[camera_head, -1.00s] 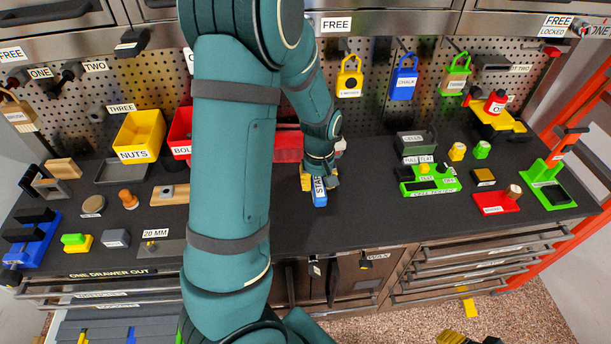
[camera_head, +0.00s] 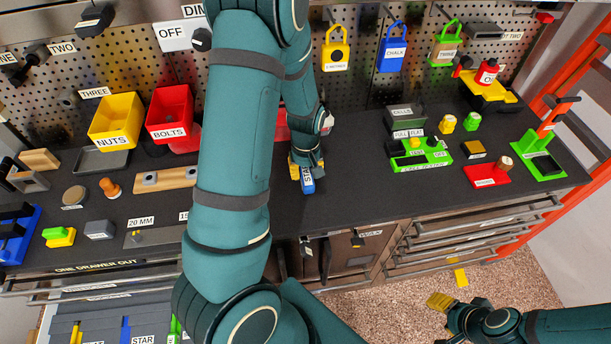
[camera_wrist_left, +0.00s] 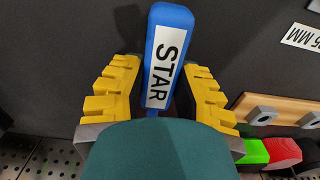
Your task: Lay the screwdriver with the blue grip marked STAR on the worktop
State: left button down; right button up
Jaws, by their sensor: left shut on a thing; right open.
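The screwdriver's blue grip, with a white STAR label (camera_head: 308,183), shows just below my left gripper (camera_head: 305,170), over the middle of the dark worktop (camera_head: 350,205). In the left wrist view, the blue grip (camera_wrist_left: 165,35) extends past the yellow fingers of my left gripper (camera_wrist_left: 160,80), which is shut on the screwdriver. The wrist housing hides the rest of the tool. I cannot tell whether the grip touches the worktop. My right gripper (camera_head: 443,310) is open and empty, low at the right, in front of the chest.
The red BOLTS bin (camera_head: 170,116) and yellow NUTS bin (camera_head: 114,122) stand left of my arm. A green tester (camera_head: 420,157) and red block (camera_head: 487,176) stand to the right. An open drawer (camera_head: 100,322) at lower left bears a STAR label. The worktop's front middle is clear.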

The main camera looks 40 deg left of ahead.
pick_arm(q)
notch_tip(320, 180, down, 2)
jog(key=shift+w+f, duration=0.1)
jog(key=shift+f, duration=0.15)
jog(key=c, duration=0.8)
grip_release()
jog(key=shift+f, duration=0.1)
